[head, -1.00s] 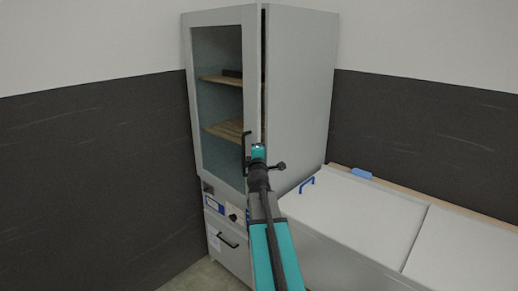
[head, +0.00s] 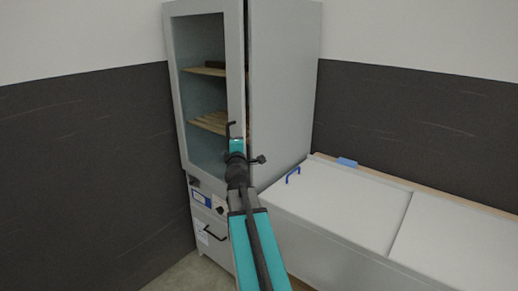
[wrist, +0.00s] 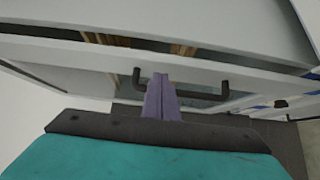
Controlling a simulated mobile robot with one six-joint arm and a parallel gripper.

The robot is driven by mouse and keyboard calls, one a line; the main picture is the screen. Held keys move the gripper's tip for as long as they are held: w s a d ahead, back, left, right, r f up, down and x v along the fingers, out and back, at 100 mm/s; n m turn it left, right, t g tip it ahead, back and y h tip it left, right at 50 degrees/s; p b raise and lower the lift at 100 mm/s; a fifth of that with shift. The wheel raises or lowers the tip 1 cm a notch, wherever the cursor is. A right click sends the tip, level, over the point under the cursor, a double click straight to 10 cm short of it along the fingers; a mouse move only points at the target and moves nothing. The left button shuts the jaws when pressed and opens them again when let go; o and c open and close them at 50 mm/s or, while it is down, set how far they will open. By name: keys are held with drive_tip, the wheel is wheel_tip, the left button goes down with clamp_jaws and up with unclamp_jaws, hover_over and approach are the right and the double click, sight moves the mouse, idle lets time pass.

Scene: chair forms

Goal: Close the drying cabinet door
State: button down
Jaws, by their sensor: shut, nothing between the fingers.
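The drying cabinet (head: 285,90) is tall and grey. Its door (head: 236,70), with a large window, stands slightly ajar; a dark narrow gap shows along its right edge. The black door handle (head: 231,128) is partly hidden behind my gripper (head: 237,143). In the wrist view the handle (wrist: 205,94) is a black bar on the door frame (wrist: 100,58). My gripper fingers (wrist: 161,95) are shut together with nothing between them and overlap the handle there. I cannot tell whether they touch the handle or the door.
Wooden shelves (head: 212,122) show through the window. Below the door are a control panel and a drawer with a black handle (head: 214,233). A dark wall panel (head: 80,170) is on the left.

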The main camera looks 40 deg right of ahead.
drive_tip(key=s+d+p, duration=0.3)
drive_tip(key=s+p, duration=0.2)
drive_tip(key=s, duration=0.3)
drive_tip(key=shift+s+d, duration=0.15)
drive_tip(key=shift+d, duration=0.05)
idle(0.4)
